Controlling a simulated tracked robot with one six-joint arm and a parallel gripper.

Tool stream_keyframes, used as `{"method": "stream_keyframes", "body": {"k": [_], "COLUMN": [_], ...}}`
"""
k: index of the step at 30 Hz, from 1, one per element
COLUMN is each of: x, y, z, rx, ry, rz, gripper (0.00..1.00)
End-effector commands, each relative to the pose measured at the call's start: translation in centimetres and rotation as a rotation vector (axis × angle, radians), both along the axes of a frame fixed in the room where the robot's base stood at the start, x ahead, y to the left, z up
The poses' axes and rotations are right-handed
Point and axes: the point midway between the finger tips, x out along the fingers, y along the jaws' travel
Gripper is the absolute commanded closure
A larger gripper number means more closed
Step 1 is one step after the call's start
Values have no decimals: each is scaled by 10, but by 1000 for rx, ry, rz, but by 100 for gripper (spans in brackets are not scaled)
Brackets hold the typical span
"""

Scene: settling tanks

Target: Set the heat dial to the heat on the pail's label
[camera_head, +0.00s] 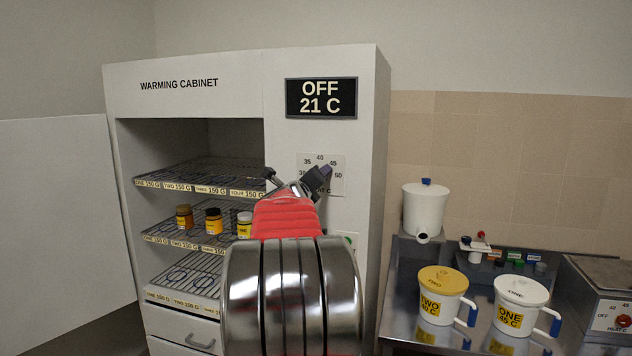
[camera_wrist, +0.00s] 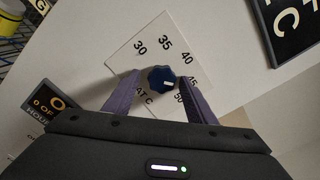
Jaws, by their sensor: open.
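The blue heat dial (camera_wrist: 160,77) sits on a white scale plate (camera_wrist: 136,57) marked from 30 to 50. Its pale pointer mark faces right in the wrist view, towards the 45 side. My gripper (camera_wrist: 159,80) is open, one finger on each side of the dial; contact is not clear. In the head view my gripper (camera_head: 297,177) covers the dial and part of the plate (camera_head: 335,186). The cabinet display (camera_head: 321,98) reads OFF, 21 C.
The warming cabinet (camera_head: 182,84) stands open, with wire shelves (camera_head: 196,173) and several small jars (camera_head: 214,221). Its door (camera_head: 62,215) swings out left. A white dispenser (camera_head: 425,208) and a heater box (camera_head: 603,300) stand on the right bench.

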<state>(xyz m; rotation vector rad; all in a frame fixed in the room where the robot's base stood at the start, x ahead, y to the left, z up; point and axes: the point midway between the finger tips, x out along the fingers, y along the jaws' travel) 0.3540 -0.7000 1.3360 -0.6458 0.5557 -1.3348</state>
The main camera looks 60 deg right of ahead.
Motion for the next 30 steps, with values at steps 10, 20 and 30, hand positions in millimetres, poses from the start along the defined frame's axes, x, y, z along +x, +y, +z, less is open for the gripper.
{"method": "stream_keyframes", "body": {"k": [10, 20, 30], "x": [-3, -9, -16], "y": [19, 63, 110], "z": [2, 1, 0], "rx": [-2, -2, -1], "ry": [0, 0, 0], "rz": [1, 1, 2], "gripper": [49, 49, 49]}}
